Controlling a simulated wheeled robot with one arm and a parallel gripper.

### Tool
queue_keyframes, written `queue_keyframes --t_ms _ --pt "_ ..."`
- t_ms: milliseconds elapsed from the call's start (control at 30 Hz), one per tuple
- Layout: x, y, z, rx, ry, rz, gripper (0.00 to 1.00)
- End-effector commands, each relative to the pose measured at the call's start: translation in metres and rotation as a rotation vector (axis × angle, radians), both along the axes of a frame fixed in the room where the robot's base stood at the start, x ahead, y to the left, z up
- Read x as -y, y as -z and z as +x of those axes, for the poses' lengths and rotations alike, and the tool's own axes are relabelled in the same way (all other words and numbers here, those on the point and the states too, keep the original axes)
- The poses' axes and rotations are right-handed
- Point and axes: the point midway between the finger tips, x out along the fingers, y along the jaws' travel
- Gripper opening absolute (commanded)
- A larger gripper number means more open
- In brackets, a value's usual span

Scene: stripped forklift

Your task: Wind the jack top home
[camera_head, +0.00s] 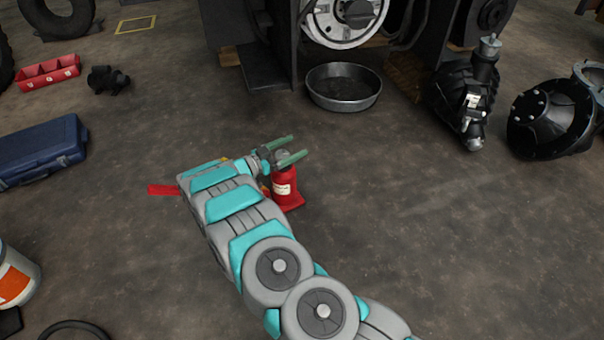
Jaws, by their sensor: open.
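The jack (286,190) is a small red bottle jack with a pale label, standing upright on the floor near the middle of the view. Its grey top (282,156) shows at the upper end. My gripper (298,148) has two green fingers, spread apart and pointing right, at the height of the jack top. The top appears between or just behind the fingers; I cannot tell whether they touch it. My arm hides the left side of the jack. A red bar (163,190) sticks out to the left from behind my arm.
A round metal pan (344,88) lies behind, below the forklift frame (272,60). Dark machine parts (465,100) and a black housing (550,118) stand at right. A blue case (40,150) and red tray (48,73) lie at left. The floor right of the jack is clear.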

Motion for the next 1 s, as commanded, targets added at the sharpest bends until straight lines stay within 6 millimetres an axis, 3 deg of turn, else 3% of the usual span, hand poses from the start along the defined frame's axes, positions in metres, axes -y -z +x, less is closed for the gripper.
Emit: queue_keyframes --t_ms 700,1000 --pt "0.025 -0.012 -0.108 -0.002 -0.003 0.003 0.89" --pt "0.032 -0.012 -0.13 0.0 0.0 0.001 0.89"
